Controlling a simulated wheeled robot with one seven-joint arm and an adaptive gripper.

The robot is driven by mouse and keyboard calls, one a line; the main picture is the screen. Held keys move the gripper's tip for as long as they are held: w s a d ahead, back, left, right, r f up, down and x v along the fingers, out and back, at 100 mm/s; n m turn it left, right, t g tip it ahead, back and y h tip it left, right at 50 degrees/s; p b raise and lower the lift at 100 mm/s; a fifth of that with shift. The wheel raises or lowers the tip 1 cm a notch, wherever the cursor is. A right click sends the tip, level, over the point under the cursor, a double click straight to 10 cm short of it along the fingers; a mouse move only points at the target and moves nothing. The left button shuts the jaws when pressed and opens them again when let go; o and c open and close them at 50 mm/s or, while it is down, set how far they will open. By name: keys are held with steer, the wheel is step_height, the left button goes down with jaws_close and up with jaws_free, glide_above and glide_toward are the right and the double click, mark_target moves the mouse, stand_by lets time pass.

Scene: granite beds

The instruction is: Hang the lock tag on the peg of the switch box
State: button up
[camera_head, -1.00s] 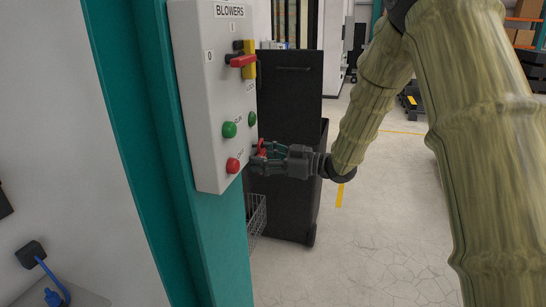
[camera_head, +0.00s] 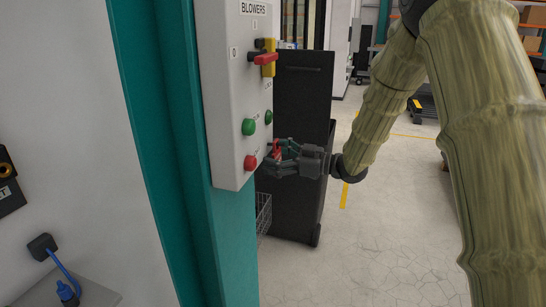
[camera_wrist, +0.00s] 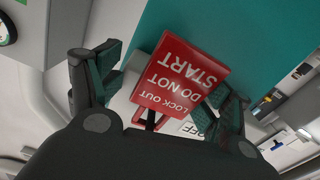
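The red lock tag (camera_wrist: 178,75) lies between the fingers of my gripper (camera_wrist: 160,92) in the wrist view. Its white words "LOCK OUT DO NOT START" read upside down. My fingers look spread, with a light gap beside the left one; the tag's right corner is close to the other pad. In the head view, the tag (camera_head: 277,149) is a small red shape at my gripper (camera_head: 279,158), beside the lower right edge of the white switch box (camera_head: 221,110). The peg is hidden or too small to make out.
The box bears a red and yellow switch (camera_head: 266,58), a green button (camera_head: 249,127) and a red button (camera_head: 250,162). It is mounted on a teal post (camera_head: 165,150). A black bin (camera_head: 300,105) and a wire basket (camera_head: 264,215) stand behind. Open floor lies at right.

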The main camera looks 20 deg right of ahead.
steer(key=v, duration=1.2)
steer(key=a+f+m+t+h+b, duration=0.1)
steer(key=a+f+m+h, duration=0.15)
steer(key=f, duration=0.85)
steer(key=a+f+m+t+h+b, duration=0.1)
steer(key=a+f+m+h+b, duration=0.2)
steer(key=f, duration=0.8)
steer(key=s+f+m+g+h, duration=0.15)
steer(key=s+f, duration=0.25)
steer(key=f, duration=0.5)
steer(key=s+f+m+g+h, duration=0.1)
steer(key=s+f+m+h, duration=0.25)
steer(key=f, duration=0.45)
steer(key=s+a+f+m+g+h+b, duration=0.1)
steer(key=s+f+g, duration=0.2)
steer(key=s+f, duration=0.4)
steer(key=s+a+f+m+g+h+b, duration=0.1)
steer(key=s+f, duration=0.6)
steer(key=s, duration=1)
steer(key=s+a+f+m+g+h+b, duration=0.1)
steer(key=s+f+g+h, duration=0.1)
steer(key=s+f+g, duration=0.3)
steer(key=s+f, duration=0.3)
steer(key=s, duration=0.4)
steer(key=shift+s+a+b, duration=0.15)
steer(key=shift+a+b, duration=0.1)
steer(key=shift+b, duration=0.15)
steer(key=shift+m+g+h, duration=0.25)
